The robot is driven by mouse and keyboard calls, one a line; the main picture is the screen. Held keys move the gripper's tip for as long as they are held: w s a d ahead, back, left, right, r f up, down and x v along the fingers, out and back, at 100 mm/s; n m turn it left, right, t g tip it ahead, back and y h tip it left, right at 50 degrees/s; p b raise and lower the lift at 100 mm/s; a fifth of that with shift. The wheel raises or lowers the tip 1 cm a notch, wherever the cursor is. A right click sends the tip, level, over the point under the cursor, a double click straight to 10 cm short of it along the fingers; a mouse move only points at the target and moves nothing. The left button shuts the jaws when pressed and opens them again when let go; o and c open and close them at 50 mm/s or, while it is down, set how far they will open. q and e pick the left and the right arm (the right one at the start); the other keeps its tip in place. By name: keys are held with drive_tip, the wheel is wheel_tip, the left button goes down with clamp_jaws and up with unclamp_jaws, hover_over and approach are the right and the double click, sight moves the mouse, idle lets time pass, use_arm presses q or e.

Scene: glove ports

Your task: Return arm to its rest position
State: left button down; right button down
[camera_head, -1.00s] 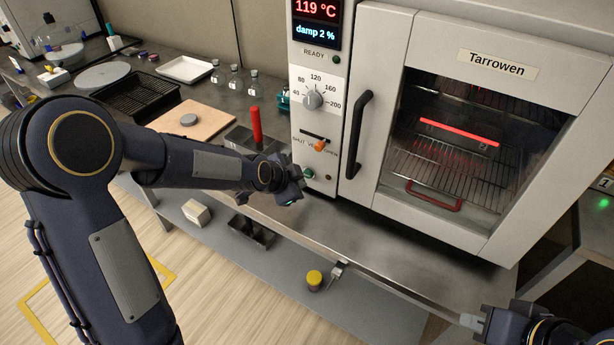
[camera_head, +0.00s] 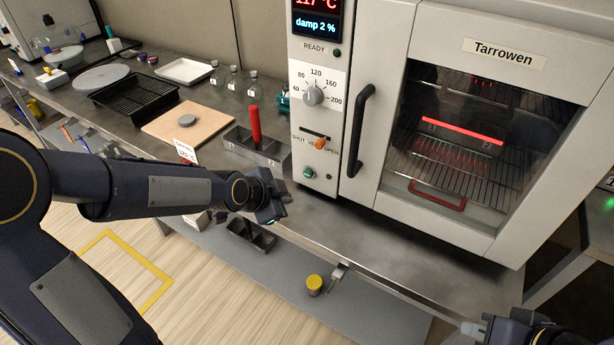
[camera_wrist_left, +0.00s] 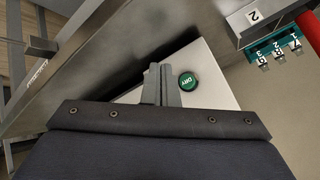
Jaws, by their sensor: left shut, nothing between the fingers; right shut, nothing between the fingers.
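My left arm comes in from the left in the head view. Its gripper (camera_head: 274,208) is shut and empty, in front of the bench edge, left of and below the oven's control panel. In the left wrist view the two fingers (camera_wrist_left: 161,84) are closed together, with a green DRY button (camera_wrist_left: 188,81) beyond them to the right. My right gripper (camera_head: 472,328) shows only in part at the bottom right of the head view; it is shut with nothing visible in it.
The oven (camera_head: 490,140) has a closed door with a black handle (camera_head: 360,130). A two-part metal bin (camera_head: 270,152) with a red handle (camera_head: 255,125) stands left of it. A board (camera_head: 170,128) and black tray (camera_head: 140,95) lie farther left. A yellow-lidded jar (camera_head: 314,283) is on the lower shelf.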

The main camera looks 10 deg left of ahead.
use_arm(q)
drive_tip(key=s+a+r+n+p, duration=0.1)
drive_tip(key=s+r+n, duration=0.2)
drive_tip(key=s, duration=0.5)
drive_tip(key=s+a+r+n+g+p, duration=0.1)
drive_tip(key=s+a+r+n+p, duration=0.1)
drive_tip(key=s+r+n, duration=0.2)
drive_tip(key=s+a+r+n+g+p, duration=0.1)
drive_tip(key=s+r+n+p, duration=0.1)
drive_tip(key=s+n, duration=0.5)
drive_tip(key=s+r, duration=0.1)
drive_tip(key=s, duration=0.5)
drive_tip(key=shift+a+r, duration=0.2)
drive_tip(key=shift+a, duration=0.2)
